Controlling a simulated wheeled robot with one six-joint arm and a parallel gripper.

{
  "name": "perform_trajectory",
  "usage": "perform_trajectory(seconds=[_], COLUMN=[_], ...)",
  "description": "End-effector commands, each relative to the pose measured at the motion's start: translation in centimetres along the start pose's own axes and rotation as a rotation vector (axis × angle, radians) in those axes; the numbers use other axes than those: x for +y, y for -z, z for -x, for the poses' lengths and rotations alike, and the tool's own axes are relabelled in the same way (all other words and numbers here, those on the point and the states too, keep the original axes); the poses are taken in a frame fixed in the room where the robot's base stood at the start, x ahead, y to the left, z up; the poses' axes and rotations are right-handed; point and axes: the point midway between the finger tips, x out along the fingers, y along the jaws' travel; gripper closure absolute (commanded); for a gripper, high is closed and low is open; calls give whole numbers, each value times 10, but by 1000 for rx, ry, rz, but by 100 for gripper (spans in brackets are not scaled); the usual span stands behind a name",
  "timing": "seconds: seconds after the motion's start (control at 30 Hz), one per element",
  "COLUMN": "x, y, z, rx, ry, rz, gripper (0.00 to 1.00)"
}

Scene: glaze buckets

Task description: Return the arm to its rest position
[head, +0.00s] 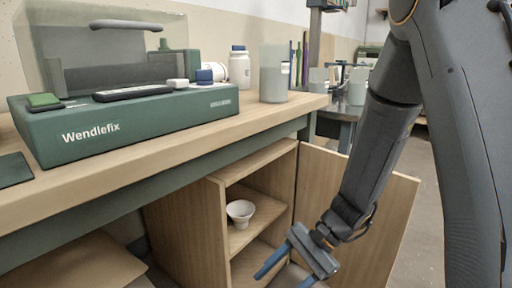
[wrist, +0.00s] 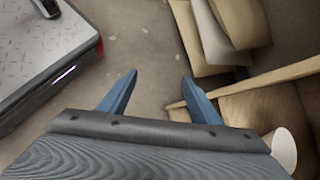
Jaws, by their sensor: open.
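My gripper (head: 283,270) is at the lower middle of the head view, in front of the open cabinet, with its blue fingers pointing down and to the left. The wrist view shows the two blue fingers (wrist: 158,95) spread apart with nothing between them and floor beyond. My arm (head: 375,150) reaches down from the upper right. A white bowl (head: 240,212) stands on a cabinet shelf, left of my gripper and apart from it. A white rounded thing, likely the same bowl (wrist: 284,150), shows at the lower right of the wrist view.
The wooden cabinet (head: 200,225) is under the bench, its door (head: 393,215) open behind my arm. On the bench (head: 150,143) stand a green Wendlefix machine (head: 140,122), a white bottle (head: 239,70) and a translucent container (head: 273,75). Bare floor (wrist: 140,40) lies beneath my gripper.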

Motion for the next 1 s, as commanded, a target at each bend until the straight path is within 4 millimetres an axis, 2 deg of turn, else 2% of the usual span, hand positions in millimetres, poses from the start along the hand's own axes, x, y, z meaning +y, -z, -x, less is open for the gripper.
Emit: perform_trajectory(seconds=[0.13, 0.3, 0.5, 0.7, 0.77, 1.0], x=[39, 62, 65, 56, 51, 34], y=[7, 23, 33, 34, 29, -24], z=[33, 76, 117, 149, 152, 124], rx=[210, 437, 623, 770, 788, 709], ry=[-171, -325, -429, -496, -510, -528], rz=[228, 485, 711, 902, 948, 1047], gripper=[42, 42, 42, 42, 42, 42])
